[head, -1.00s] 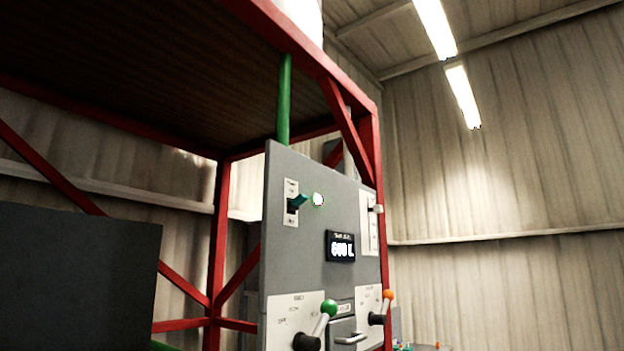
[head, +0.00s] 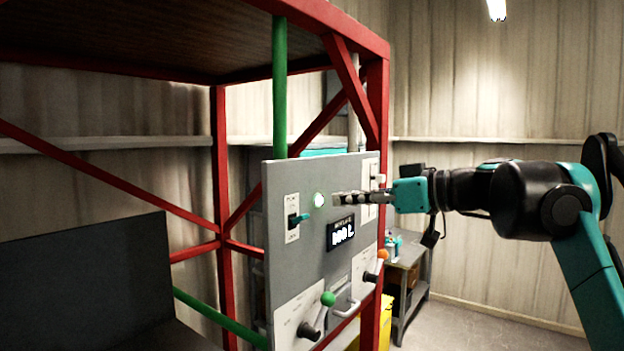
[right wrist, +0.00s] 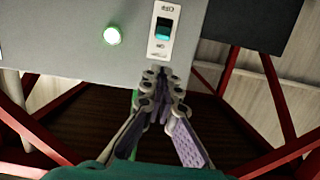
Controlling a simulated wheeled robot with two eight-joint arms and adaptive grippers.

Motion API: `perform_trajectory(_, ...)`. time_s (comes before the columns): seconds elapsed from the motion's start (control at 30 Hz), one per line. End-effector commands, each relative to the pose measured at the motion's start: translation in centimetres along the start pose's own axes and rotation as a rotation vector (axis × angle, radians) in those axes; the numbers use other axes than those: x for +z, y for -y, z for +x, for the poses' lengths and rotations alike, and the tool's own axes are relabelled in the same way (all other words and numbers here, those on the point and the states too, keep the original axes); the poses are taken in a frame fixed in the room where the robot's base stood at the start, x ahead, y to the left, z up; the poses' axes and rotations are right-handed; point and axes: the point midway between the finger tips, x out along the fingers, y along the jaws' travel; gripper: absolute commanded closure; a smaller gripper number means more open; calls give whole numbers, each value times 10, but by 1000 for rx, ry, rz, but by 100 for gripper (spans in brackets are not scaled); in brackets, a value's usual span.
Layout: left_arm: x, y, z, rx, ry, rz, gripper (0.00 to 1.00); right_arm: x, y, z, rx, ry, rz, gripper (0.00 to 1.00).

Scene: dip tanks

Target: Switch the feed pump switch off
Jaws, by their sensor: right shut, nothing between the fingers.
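The feed pump switch (head: 301,217) is a teal lever on a white plate at the upper left of the grey panel (head: 285,255). In the right wrist view the switch (right wrist: 163,29) shows near the top, between the marks OFF and ON; ON is nearer my fingers. I cannot tell for certain which way the lever is thrown. A green lamp (head: 319,200) beside it is lit. My right gripper (head: 338,198) is shut and empty, in front of the panel near the lamp, apart from the lever. Its fingertips (right wrist: 158,78) also show in the right wrist view. My left gripper is not in view.
Below are a lit display (head: 341,234), a green-knobbed lever (head: 327,299) and an orange-knobbed lever (head: 383,254). Another switch plate (head: 371,180) is at the panel's right edge. A red frame (head: 219,200) stands behind. A dark board (head: 90,270) is at left.

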Motion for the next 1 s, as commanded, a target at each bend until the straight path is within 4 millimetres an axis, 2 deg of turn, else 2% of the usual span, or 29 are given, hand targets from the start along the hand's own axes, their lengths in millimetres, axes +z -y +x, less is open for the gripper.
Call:
perform_trajectory(0.03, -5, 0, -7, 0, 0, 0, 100, -15, -2, -2, -1, -17, -11, 100)
perform_trajectory(0.13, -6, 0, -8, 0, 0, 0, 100, -25, -3, -4, -3, -37, -26, 100)
perform_trajectory(0.57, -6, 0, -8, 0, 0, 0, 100, -24, -2, 2, -5, -39, -29, 100)
perform_trajectory(0.77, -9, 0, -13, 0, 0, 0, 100, -26, -1, 33, -8, -39, -29, 100)
perform_trajectory(1.0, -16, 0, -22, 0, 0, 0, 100, -29, -1, 85, -8, -39, -28, 100)
